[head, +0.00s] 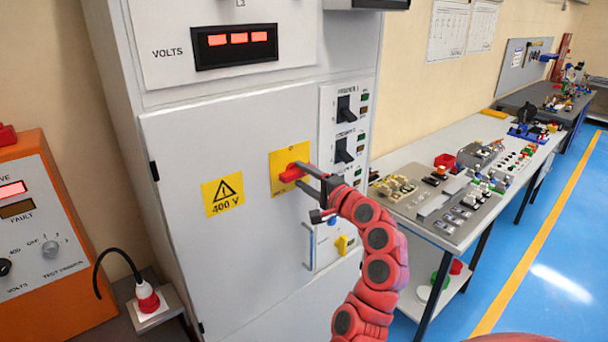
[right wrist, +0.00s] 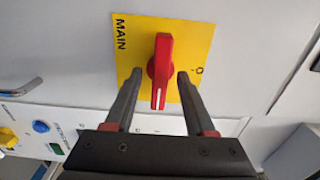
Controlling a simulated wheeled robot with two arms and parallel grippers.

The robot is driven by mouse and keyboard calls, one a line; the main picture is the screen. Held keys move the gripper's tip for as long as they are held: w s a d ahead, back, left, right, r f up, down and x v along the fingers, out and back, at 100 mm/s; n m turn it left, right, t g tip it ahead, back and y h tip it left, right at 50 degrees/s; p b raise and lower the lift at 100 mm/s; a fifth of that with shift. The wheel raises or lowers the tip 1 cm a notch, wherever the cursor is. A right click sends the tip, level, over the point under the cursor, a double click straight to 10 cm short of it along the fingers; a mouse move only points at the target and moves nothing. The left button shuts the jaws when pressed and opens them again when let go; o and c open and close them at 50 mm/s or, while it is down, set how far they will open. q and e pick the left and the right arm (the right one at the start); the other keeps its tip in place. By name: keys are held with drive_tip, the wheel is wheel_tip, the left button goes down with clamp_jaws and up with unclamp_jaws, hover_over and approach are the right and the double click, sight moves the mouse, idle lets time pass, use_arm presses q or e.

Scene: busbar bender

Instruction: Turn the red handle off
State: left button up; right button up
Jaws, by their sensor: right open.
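The red handle (head: 293,172) is a rotary switch on a yellow plate (head: 278,158) on the grey cabinet door. In the right wrist view, the red handle (right wrist: 161,72) sits on the yellow plate (right wrist: 130,60), printed "MAIN" on one side and a "0" mark on the other. My right gripper (head: 306,177) is open at the handle. In the right wrist view, the gripper's two fingers (right wrist: 157,82) stand on either side of the handle, with a gap visible on each side. Whether the tips reach past its front face is hard to tell. My left gripper is out of view.
The cabinet (head: 240,245) has a 400 V warning label (head: 223,194) left of the handle and black switches (head: 345,108) to the right. A metal door pull (head: 308,246) sits below my gripper. An orange test unit (head: 45,250) stands left; a workbench (head: 440,150) stands right.

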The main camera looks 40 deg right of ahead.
clamp_jaws()
idle(1.4)
